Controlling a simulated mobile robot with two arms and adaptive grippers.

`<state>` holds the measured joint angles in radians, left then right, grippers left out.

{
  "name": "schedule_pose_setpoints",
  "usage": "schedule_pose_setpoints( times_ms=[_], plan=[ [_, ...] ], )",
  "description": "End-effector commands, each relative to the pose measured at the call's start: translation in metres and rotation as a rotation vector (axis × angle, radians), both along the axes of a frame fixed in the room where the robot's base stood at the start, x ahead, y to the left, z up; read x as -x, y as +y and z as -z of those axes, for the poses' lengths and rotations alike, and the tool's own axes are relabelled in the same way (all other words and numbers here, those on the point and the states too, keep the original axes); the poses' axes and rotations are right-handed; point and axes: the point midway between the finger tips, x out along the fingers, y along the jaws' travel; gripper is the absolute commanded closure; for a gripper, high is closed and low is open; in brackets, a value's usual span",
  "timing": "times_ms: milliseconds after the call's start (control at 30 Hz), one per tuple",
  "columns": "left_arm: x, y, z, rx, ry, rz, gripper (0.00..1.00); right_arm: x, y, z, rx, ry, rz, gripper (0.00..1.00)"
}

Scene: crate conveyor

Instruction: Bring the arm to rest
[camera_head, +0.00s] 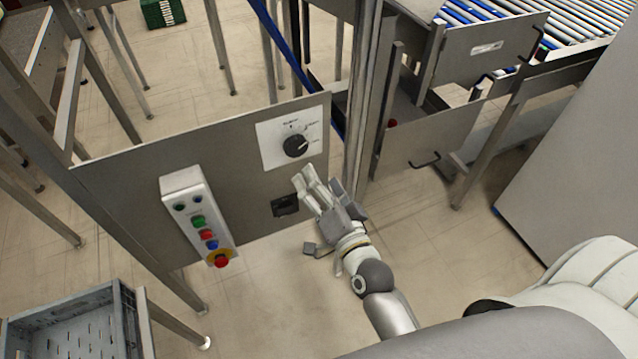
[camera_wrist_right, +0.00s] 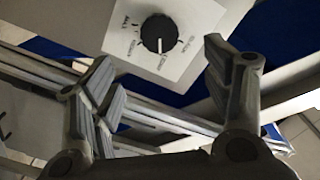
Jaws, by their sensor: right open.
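My right gripper (camera_head: 308,181) is at the grey control panel (camera_head: 125,185), just below the black rotary knob (camera_head: 295,145) on its white plate. In the right wrist view the gripper (camera_wrist_right: 160,85) has its fingers spread wide with nothing between them. The knob (camera_wrist_right: 159,33) shows there beyond the fingertips, near the top middle, apart from both fingers. My right arm (camera_head: 375,285) reaches up to the panel from the lower right. My left gripper is not in view.
A button box (camera_head: 197,215) with a red emergency stop sits left on the panel. A grey crate (camera_head: 70,320) is at lower left, a green crate (camera_head: 163,12) far back. Metal posts and a roller conveyor (camera_head: 560,25) stand at right. Open floor (camera_head: 270,310) lies below the panel.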

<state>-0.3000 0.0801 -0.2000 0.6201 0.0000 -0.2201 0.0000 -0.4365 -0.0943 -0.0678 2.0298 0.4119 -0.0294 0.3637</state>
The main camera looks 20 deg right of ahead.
Motion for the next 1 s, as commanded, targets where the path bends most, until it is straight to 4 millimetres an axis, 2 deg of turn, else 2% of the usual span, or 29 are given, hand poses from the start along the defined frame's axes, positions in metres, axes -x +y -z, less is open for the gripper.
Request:
schedule_pose_setpoints(
  times_ms=[467, 567, 667, 767, 800, 867, 900, 1000],
  plan=[
    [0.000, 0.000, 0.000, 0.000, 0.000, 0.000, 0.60, 0.000, 0.000, 0.000, 0.000, 0.001, 0.000, 0.28],
    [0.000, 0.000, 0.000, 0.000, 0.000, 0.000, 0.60, 0.000, 0.002, 0.011, 0.011, 0.020, -0.006, 0.28],
    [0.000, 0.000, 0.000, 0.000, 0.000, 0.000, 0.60, 0.001, 0.009, 0.045, 0.050, 0.086, -0.028, 0.28],
    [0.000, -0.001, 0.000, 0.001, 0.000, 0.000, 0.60, 0.008, 0.019, 0.105, 0.126, 0.199, -0.071, 0.28],
    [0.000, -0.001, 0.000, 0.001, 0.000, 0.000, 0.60, 0.013, 0.023, 0.133, 0.166, 0.253, -0.093, 0.28],
    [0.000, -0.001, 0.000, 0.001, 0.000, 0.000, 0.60, 0.025, 0.028, 0.175, 0.223, 0.335, -0.128, 0.28],
    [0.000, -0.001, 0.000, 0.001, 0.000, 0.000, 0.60, 0.034, 0.030, 0.203, 0.262, 0.388, -0.153, 0.28],
    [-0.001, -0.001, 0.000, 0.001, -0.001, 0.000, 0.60, 0.065, 0.033, 0.269, 0.359, 0.522, -0.222, 0.28]
  ],
)
